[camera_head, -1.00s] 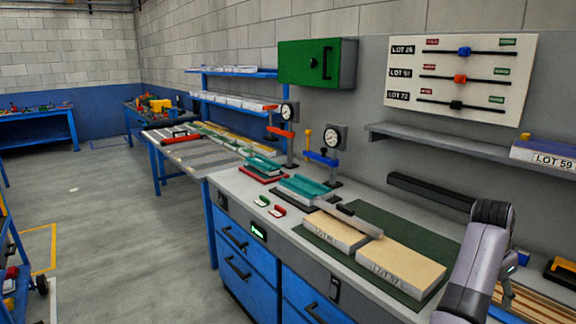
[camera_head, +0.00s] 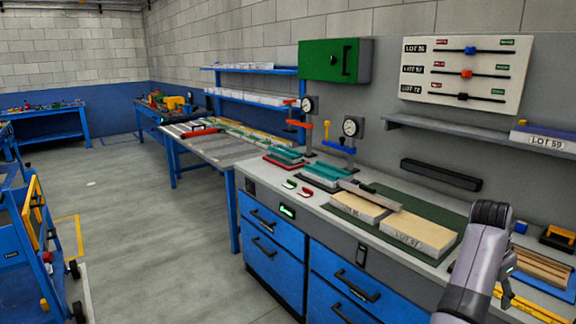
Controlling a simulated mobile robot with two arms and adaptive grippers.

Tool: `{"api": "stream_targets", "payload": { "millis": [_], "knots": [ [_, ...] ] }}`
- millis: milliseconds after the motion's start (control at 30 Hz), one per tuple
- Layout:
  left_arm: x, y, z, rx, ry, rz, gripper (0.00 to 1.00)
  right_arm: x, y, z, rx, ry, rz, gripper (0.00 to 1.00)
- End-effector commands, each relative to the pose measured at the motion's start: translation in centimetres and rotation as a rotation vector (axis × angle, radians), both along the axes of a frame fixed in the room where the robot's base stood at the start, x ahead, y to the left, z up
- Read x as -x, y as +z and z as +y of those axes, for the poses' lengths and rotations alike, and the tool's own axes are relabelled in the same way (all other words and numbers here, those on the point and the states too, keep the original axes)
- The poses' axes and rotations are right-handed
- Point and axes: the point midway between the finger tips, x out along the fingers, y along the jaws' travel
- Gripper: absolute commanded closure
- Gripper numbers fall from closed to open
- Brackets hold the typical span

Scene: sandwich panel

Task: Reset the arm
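My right arm (camera_head: 478,262) comes in at the lower right, in front of the workbench. Its gripper is outside the picture, below the lower edge. My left arm and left gripper do not show. The bench (camera_head: 345,232) has a grey top and blue drawers. Two pale panels, one marked LOT 57 (camera_head: 418,231) and one to its left (camera_head: 360,207), lie on a dark green mat (camera_head: 447,211).
Two teal press fixtures (camera_head: 322,174) with gauges stand further left on the bench. A shelf (camera_head: 480,135) and lot board (camera_head: 466,72) are on the wall.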

Motion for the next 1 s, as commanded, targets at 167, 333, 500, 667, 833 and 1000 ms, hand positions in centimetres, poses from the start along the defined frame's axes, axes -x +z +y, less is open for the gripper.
{"api": "stream_targets", "payload": {
  "millis": [167,333,500,667,833,1000],
  "knots": [
    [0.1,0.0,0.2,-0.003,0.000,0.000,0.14,-0.9,-3.3,0.2,0.055,0.095,0.030,0.47],
    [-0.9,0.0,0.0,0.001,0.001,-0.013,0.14,-1.8,-7.2,0.7,0.107,0.209,0.060,0.47],
    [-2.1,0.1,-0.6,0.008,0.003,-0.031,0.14,-2.4,-12.8,1.8,0.159,0.360,0.098,0.47],
    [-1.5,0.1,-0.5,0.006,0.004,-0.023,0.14,-1.9,-19.9,3.6,0.198,0.538,0.142,0.47],
    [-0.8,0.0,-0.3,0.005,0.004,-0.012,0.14,1.5,-31.0,7.3,0.204,0.788,0.196,0.47],
    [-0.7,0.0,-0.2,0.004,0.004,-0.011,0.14,8.1,-41.4,11.4,0.164,1.009,0.232,0.47]
  ]
}}
